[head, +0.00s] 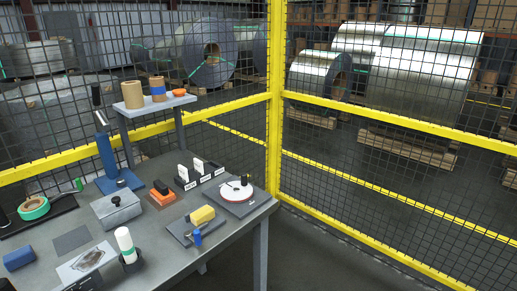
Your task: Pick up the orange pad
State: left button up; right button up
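Two orange things show in the head view. A small, flat, rounded orange piece (179,93) lies at the right end of the raised grey shelf (130,110), beside a blue-banded tan roll (158,89). An orange block (162,199) lies on the grey table (165,240), with a dark block (161,187) on top of it. I cannot tell for sure which of the two is the orange pad. Neither of my grippers can be made out in this view.
A grey metal box (117,211), a blue post (108,160), a yellow block (202,216), a white round dial (236,191) and a white-and-green cylinder (126,244) stand on the table. Yellow-framed mesh fencing (274,110) closes off the back and right.

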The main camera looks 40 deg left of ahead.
aim_at(160, 193)
jog(key=i+l+u, duration=0.1)
jog(key=i+u, duration=0.3)
jog(key=i+l+u, duration=0.15)
jog(key=u, duration=0.25)
jog(key=i+l+u, duration=0.65)
jog(key=u, duration=0.2)
jog(key=i+l+u, duration=0.15)
jog(key=l+u, duration=0.25)
